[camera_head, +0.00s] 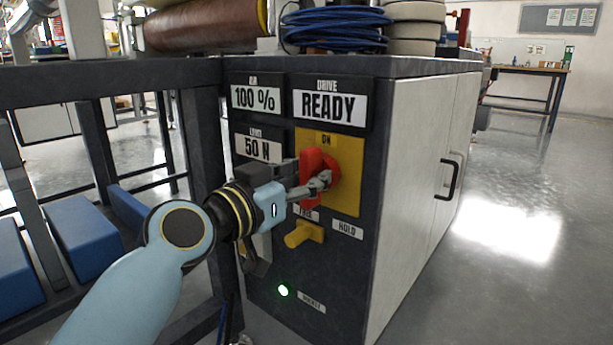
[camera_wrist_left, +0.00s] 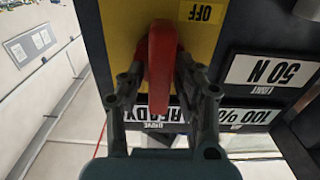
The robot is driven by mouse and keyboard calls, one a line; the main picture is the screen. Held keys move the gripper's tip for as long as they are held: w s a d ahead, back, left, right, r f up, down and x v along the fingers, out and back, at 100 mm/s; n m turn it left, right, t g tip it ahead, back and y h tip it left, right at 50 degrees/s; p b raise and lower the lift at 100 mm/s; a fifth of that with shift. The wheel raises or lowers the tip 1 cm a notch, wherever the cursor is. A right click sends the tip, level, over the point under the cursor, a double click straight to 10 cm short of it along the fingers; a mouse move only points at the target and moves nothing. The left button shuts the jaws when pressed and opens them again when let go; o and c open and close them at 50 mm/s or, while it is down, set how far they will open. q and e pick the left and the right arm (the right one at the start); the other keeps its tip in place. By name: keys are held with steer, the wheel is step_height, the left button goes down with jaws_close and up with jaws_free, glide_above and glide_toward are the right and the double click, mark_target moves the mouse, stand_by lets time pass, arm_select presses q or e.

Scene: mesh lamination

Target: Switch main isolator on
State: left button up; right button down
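The main isolator has a red handle (camera_head: 312,172) on a yellow plate (camera_head: 347,160) on the dark cabinet front. The plate's top label reads ON. In the left wrist view the red handle (camera_wrist_left: 162,62) stands upright in the picture, and an OFF label (camera_wrist_left: 201,12) shows beside it. My left gripper (camera_head: 322,183) is at the handle. In the left wrist view its fingers (camera_wrist_left: 162,78) lie close on both sides of the handle and appear shut on it. The fingers partly cover the handle in the head view. My right gripper is not in view.
Displays read READY (camera_head: 330,106), 100 % (camera_head: 256,99) and 50 N (camera_head: 258,148). A dark frame (camera_head: 97,150) stands at left. The floor right of the cabinet is clear.

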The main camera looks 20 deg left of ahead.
arm_select(q)
steer(key=shift+o, duration=0.5)
steer(key=shift+s+a+f, duration=0.1)
steer(key=shift+s+a, duration=0.05)
steer(key=shift+s, duration=0.2)
steer(key=v, duration=1.1)
steer(key=shift+s, duration=0.15)
